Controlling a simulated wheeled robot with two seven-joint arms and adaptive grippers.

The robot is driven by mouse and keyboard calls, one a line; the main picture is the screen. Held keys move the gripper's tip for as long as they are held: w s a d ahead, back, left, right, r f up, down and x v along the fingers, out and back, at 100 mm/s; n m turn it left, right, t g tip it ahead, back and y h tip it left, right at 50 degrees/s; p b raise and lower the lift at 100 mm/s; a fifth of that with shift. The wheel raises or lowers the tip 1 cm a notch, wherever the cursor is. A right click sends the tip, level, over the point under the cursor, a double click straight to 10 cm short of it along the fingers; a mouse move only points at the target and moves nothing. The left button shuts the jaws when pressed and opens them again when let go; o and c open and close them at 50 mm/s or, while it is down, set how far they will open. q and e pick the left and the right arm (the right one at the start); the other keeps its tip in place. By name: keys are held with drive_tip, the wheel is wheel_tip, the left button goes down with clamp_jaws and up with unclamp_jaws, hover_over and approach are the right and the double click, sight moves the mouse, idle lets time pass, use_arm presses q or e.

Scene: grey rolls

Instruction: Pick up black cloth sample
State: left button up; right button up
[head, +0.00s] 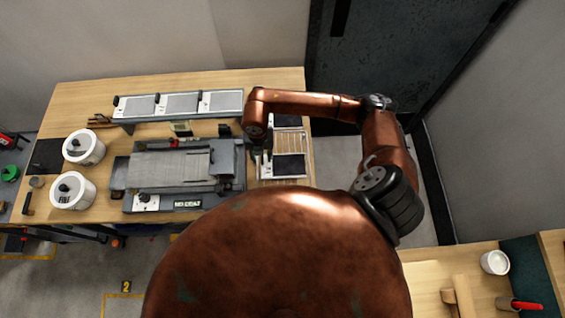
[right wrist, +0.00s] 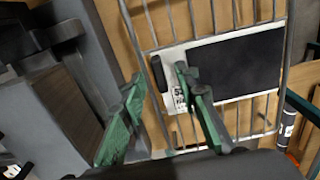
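A black cloth sample (head: 289,165) lies on a white-edged card on the wire rack at the table's right end. In the right wrist view the black sample (right wrist: 237,63) fills the upper right, with a small printed label (right wrist: 179,97) at its left end. One finger overlaps the card's label end; the other is left of the rack. I cannot tell the height above the card. In the head view my right gripper (head: 258,160) is mostly hidden at the rack's left side. My left gripper is out of view.
A grey machine (head: 170,168) stands just left of the rack (head: 288,143). Another dark sample (head: 288,119) is at the rack's far end. A long tray of grey samples (head: 180,104) lies behind. Two white tubs (head: 83,147) stand at the left.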

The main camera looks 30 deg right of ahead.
drive_tip(key=shift+c, duration=0.6)
clamp_jaws()
